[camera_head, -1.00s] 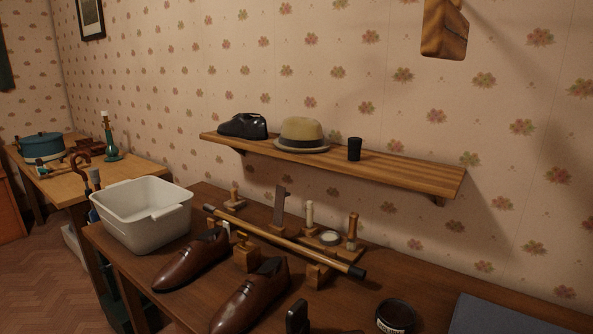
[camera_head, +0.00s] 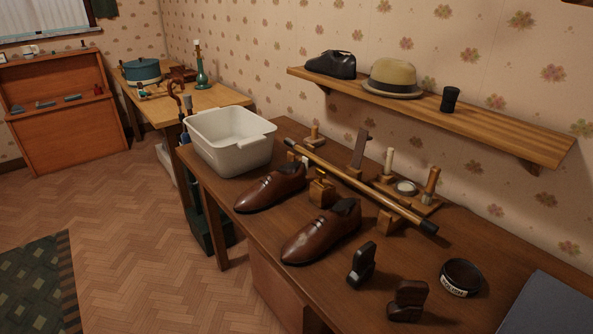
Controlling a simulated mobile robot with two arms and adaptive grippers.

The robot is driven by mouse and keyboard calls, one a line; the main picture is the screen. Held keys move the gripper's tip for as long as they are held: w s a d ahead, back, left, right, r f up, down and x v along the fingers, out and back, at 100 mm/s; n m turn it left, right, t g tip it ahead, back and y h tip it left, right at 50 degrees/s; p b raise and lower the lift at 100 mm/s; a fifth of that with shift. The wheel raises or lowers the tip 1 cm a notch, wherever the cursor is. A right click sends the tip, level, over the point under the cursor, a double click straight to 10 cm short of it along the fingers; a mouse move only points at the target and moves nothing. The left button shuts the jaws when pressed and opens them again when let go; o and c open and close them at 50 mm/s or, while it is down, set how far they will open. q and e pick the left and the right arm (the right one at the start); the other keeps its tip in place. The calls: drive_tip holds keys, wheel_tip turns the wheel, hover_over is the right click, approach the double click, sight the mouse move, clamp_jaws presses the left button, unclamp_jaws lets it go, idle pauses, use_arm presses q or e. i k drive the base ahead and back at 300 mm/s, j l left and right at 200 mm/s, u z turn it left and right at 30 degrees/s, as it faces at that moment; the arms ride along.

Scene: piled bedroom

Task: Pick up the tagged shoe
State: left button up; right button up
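Two brown leather shoes lie on the dark wooden table (camera_head: 233,177), toes toward the front left. The farther shoe (camera_head: 268,190) is close to the white basin. A small pale patch at its heel end may be a tag, but it is too small to be sure. The nearer shoe (camera_head: 318,235) lies to the right and closer to me, and no tag shows on it. Neither of my grippers is in view.
A white basin (camera_head: 212,163) stands at the table's left end. A long dark-tipped stick (camera_head: 350,182) rests on wooden blocks behind the shoes. Dark blocks (camera_head: 362,265) and a round black tin (camera_head: 461,276) sit to the right. The floor (camera_head: 140,235) left of the table is clear.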

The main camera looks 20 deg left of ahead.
sight(290, 179)
drive_tip(key=i+j+z, duration=0.1)
drive_tip(key=j, duration=0.35)
drive_tip(key=i+j+z, duration=0.1)
drive_tip(key=j, duration=0.4)
drive_tip(key=i+j, duration=0.2)
drive_tip(key=j, duration=0.3)
drive_tip(key=i+j+z, duration=0.15)
drive_tip(key=j, duration=0.35)
drive_tip(key=i+j+z, duration=0.1)
drive_tip(key=j, duration=0.4)
